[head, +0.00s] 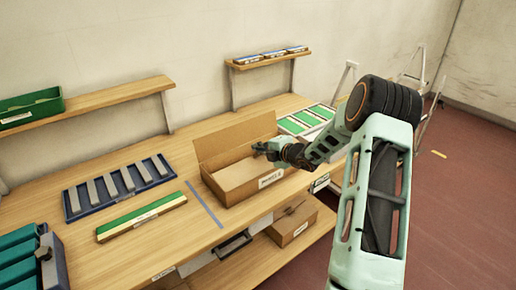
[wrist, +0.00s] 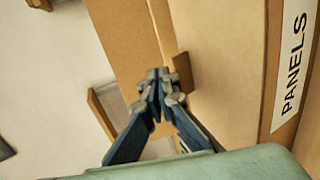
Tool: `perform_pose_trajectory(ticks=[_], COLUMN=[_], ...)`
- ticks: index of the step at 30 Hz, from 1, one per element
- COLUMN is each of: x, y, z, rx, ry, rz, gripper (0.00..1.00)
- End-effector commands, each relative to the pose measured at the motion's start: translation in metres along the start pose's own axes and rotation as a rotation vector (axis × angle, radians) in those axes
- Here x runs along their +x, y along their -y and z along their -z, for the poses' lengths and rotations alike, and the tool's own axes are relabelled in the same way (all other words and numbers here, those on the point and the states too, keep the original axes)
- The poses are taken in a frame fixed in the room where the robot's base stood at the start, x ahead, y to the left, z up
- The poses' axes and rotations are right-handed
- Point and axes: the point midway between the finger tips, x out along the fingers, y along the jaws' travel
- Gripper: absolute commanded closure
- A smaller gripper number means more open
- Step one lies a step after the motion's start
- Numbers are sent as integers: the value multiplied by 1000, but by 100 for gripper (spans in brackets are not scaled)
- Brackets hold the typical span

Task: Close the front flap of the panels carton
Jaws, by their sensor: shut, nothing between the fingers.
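The panels carton (head: 222,195) is a brown open-topped box on the wooden bench in the head view. A tall brown panel stands raised along its back. A white PANELS label shows on its front side; it is large at the right of the wrist view (wrist: 290,72). I cannot clearly tell the front flap apart from the front wall. My gripper (head: 262,149) is shut and empty, over the carton's opening near its back right. In the wrist view my gripper's fingertips (wrist: 160,83) meet in front of brown cardboard; I cannot tell whether they touch it.
A blue tray with grey bars (head: 72,203) and a green-topped strip (head: 140,216) lie left of the carton. Green panels (head: 304,120) lie behind right. A smaller box (head: 290,226) sits on the lower shelf. Wall shelves (head: 125,93) stand behind.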

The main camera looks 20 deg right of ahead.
Motion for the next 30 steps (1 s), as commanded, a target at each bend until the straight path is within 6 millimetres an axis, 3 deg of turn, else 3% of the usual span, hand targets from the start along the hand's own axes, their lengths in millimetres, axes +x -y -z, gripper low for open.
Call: perform_pose_trajectory(ticks=[19, 30], x=[-9, -32], y=[-19, -58], z=[0, 1], rx=[0, -6], ry=[0, -5], rz=[0, -3], gripper=[100, 100])
